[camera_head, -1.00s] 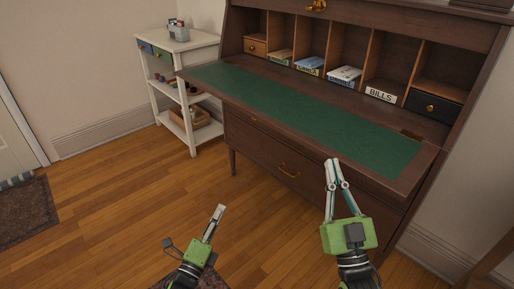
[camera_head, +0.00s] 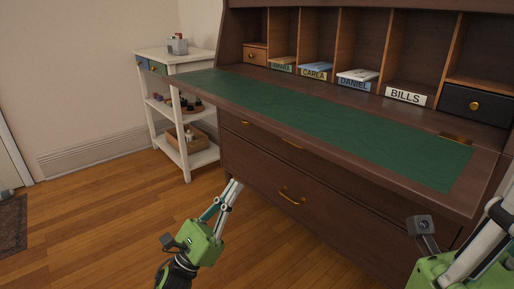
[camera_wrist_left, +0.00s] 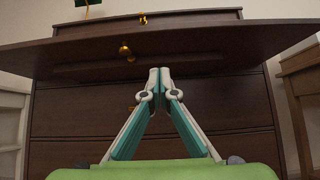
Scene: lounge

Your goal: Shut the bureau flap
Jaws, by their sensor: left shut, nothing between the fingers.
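The bureau flap (camera_head: 330,118) is down and lies about level, its green writing panel facing up. In the left wrist view I see the flap from below, its dark underside (camera_wrist_left: 220,45) crossing the picture. My left gripper (camera_head: 235,184) is shut and empty, below the flap's front edge and in front of the drawers. In the left wrist view its fingertips (camera_wrist_left: 159,72) meet in front of the bureau, beneath the flap; contact is not clear. My right gripper (camera_head: 492,215) is at the right edge, near the flap's right front corner, partly cut off by the frame.
The bureau's pigeonholes (camera_head: 363,45) hold name-marked stacks and a BILLS label (camera_head: 405,96). Brass drawer handles (camera_head: 291,196) are on its front. A white shelf trolley (camera_head: 186,60) stands to the left.

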